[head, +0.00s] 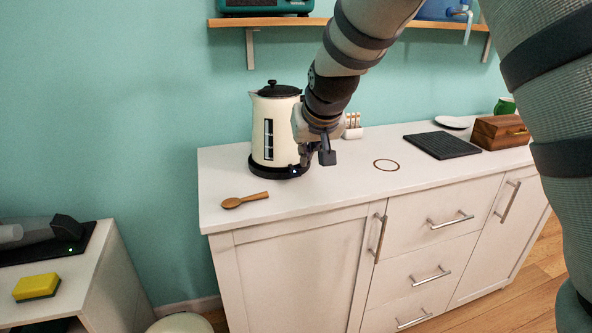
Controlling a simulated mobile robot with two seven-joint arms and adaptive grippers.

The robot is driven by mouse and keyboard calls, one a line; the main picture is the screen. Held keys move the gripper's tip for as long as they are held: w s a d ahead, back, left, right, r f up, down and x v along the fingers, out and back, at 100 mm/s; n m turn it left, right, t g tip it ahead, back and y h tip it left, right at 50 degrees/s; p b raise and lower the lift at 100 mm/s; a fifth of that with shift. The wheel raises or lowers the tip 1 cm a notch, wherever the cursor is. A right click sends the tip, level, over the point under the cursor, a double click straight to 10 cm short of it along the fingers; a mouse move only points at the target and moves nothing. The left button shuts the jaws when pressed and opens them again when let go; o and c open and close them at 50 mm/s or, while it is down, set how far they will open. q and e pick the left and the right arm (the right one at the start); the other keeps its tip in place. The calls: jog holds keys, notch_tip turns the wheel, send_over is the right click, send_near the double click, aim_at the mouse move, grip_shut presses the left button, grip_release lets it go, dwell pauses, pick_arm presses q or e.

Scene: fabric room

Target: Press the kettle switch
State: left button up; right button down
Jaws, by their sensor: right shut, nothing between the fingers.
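A cream kettle (283,128) with a black lid stands upright on a black base (270,170) at the left end of the white cabinet top. A dark level window shows on its front. A small light glows on the right part of the base, close to my right gripper. My right gripper (306,163) is shut and empty, pointing down in front of the kettle's right side. It hides the kettle's right side, and I cannot tell whether it touches the kettle or base. The switch itself is not clearly visible. My left gripper is not in view.
A wooden spoon (245,200) lies in front of the kettle. A shelf (280,22) hangs above. A yellow sponge (37,286) lies at lower left.

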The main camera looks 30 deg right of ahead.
jog(key=v, duration=0.3)
jog(key=shift+s+r, duration=0.1)
jog(key=s+a+f+n+g, duration=0.15)
jog(key=s+f, duration=0.35)
jog(key=f, duration=0.5)
jog(key=s+a+f+g+y, duration=0.1)
jog(key=s+a+f+g, duration=0.1)
jog(key=s+f, duration=0.55)
jog(key=s+a+f+n+g, duration=0.1)
jog(key=s+a+f, duration=0.15)
jog(key=f, duration=0.85)
jog(key=s+a+f+g, duration=0.1)
jog(key=s+f, duration=0.2)
jog(key=s, duration=0.5)
jog(key=s+a+f+g+y, duration=0.1)
jog(key=s+a+f, duration=0.1)
jog(key=s, duration=0.6)
jog(key=s+a+f+g, duration=0.1)
jog(key=s+f, duration=0.3)
jog(key=s, duration=0.5)
jog(key=shift+a+n+g, duration=0.4)
jog(key=shift+n+g, duration=0.05)
jog(key=shift+g, duration=0.1)
